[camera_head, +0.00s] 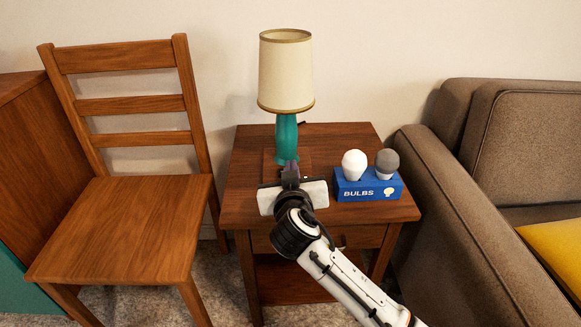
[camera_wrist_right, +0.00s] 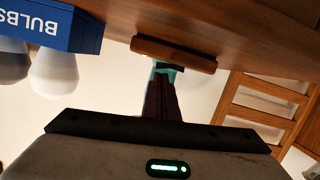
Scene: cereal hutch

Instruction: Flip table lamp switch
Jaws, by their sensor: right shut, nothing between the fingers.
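The table lamp (camera_head: 286,75) stands upright on the wooden side table, with a cream shade, a teal body (camera_head: 287,140) and a square wooden base (camera_head: 270,167). My right gripper (camera_head: 290,168) is shut and empty, just in front of the lamp's base and lower body in the head view. In the right wrist view, which is upside down, the shut fingers (camera_wrist_right: 163,92) point toward the lamp base (camera_wrist_right: 174,54), with a bit of teal body (camera_wrist_right: 163,66) showing behind them. Whether they touch is unclear. I cannot make out the switch. My left gripper is not in view.
A blue bulb box (camera_head: 367,187) with a white and a grey bulb stands on the side table (camera_head: 346,138), right of my gripper. A wooden chair (camera_head: 128,220) is on the left, a brown sofa (camera_head: 440,190) on the right. The wall is close behind the lamp.

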